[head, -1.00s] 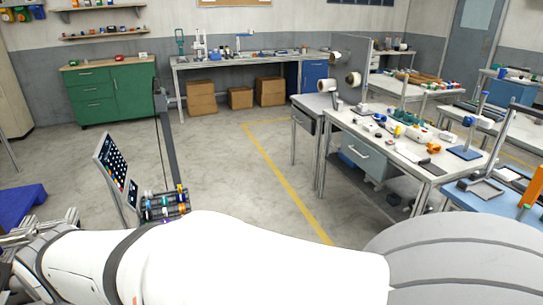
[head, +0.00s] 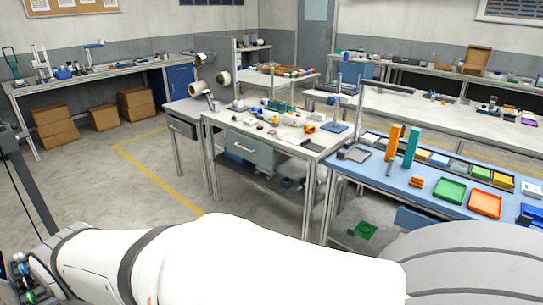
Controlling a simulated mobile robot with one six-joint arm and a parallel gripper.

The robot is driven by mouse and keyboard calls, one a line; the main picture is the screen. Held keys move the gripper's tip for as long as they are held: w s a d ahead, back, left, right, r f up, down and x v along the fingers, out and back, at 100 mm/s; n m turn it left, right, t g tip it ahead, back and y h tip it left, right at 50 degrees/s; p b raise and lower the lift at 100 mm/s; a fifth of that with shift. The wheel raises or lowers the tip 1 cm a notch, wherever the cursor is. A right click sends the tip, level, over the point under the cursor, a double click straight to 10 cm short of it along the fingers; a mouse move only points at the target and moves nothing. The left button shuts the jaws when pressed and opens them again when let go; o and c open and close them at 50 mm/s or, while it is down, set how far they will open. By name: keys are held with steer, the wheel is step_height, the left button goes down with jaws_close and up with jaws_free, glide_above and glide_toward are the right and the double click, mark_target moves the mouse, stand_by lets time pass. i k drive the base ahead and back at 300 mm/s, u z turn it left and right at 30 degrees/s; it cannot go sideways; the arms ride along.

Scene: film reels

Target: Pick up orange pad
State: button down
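Several orange things stand on the blue-topped table at the right, and I cannot tell for sure which is the orange pad. A small orange block-like piece (head: 416,182) lies near the table's front edge. An orange tray (head: 485,204) lies to its right, beside a green tray (head: 449,190). A tall orange upright piece (head: 393,139) stands farther back, next to a teal one (head: 411,147). Another small orange item (head: 310,128) lies on the white table to the left. My gripper is not in view; only white parts of my arm show at the bottom.
The blue table (head: 374,172) also bears a row of coloured boxes and a grey tray (head: 354,153). A green piece (head: 364,231) lies low beneath it. Open floor (head: 150,185) with a yellow line lies left of the white table (head: 222,119).

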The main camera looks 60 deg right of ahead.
mark_target(416, 181)
steer(key=z, duration=3.15)
steer(key=i, duration=2.15)
steer(key=z, duration=0.35)
